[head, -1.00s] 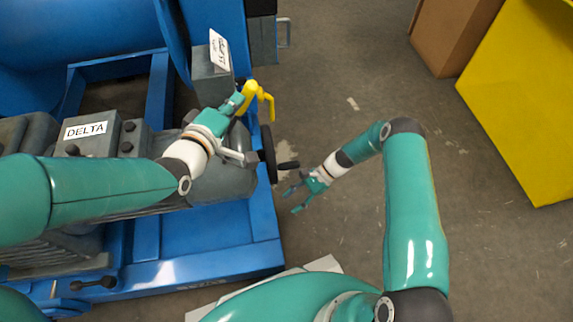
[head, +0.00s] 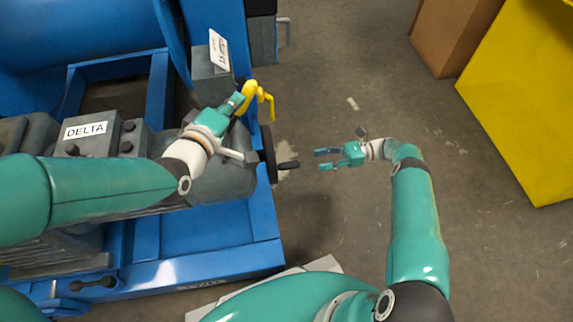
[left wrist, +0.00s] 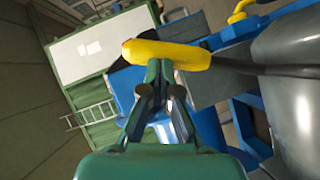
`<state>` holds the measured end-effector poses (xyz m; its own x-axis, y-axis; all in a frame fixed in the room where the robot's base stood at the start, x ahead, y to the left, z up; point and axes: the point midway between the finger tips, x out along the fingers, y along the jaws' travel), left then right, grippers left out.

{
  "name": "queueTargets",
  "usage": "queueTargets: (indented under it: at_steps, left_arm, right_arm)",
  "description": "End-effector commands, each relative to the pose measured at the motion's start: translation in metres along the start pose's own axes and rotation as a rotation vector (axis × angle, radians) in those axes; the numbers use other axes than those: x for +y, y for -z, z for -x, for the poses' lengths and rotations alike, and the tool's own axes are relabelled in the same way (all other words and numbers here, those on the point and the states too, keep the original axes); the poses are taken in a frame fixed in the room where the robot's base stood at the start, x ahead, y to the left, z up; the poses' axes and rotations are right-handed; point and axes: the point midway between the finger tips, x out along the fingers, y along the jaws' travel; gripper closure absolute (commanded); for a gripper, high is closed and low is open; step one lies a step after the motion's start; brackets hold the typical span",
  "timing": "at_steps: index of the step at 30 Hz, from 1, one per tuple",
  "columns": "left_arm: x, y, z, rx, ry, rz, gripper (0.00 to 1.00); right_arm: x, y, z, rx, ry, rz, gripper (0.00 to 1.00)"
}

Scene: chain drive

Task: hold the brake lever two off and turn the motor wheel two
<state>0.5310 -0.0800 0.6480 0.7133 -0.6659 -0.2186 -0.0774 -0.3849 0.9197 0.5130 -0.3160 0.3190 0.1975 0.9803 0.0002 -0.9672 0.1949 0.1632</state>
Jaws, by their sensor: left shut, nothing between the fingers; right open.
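The yellow brake lever (head: 252,90) stands beside a grey box on the blue machine frame. In the left wrist view the yellow lever (left wrist: 165,53) lies across the fingertips. My left gripper (head: 238,101) is shut with nothing between its fingers, its tips against or very close to the lever; I cannot tell if they touch. The dark motor wheel (head: 268,155), seen nearly edge-on, has a black handle (head: 288,165) pointing right. My right gripper (head: 322,160) is open and empty, a short way right of that handle. The left arm covers part of the motor.
A grey housing labelled DELTA (head: 86,130) sits on the blue frame (head: 200,270). A grey box with a white sign (head: 219,49) stands behind the lever. A brown box (head: 450,35) and a yellow block (head: 530,100) stand at the right. The floor between is clear.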

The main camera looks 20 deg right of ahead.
Motion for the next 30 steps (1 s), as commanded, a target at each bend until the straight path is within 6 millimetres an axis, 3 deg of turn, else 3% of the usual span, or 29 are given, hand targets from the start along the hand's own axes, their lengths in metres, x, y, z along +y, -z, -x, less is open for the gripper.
queueTargets:
  at_steps: [11,24,30]
  left_arm:
    - [0.003,0.002,-0.002,0.006,-0.01,-0.002,1.0]
    - [0.003,0.002,-0.002,0.006,-0.01,-0.001,1.0]
    - [0.003,0.002,-0.002,0.006,-0.009,-0.001,1.0]
  right_arm:
    - [0.0,-0.001,-0.016,0.0,-0.002,-0.001,0.48]
    - [0.001,0.0,-0.093,0.001,-0.004,-0.001,0.48]
    - [0.0,0.0,-0.115,0.002,-0.001,0.001,0.48]
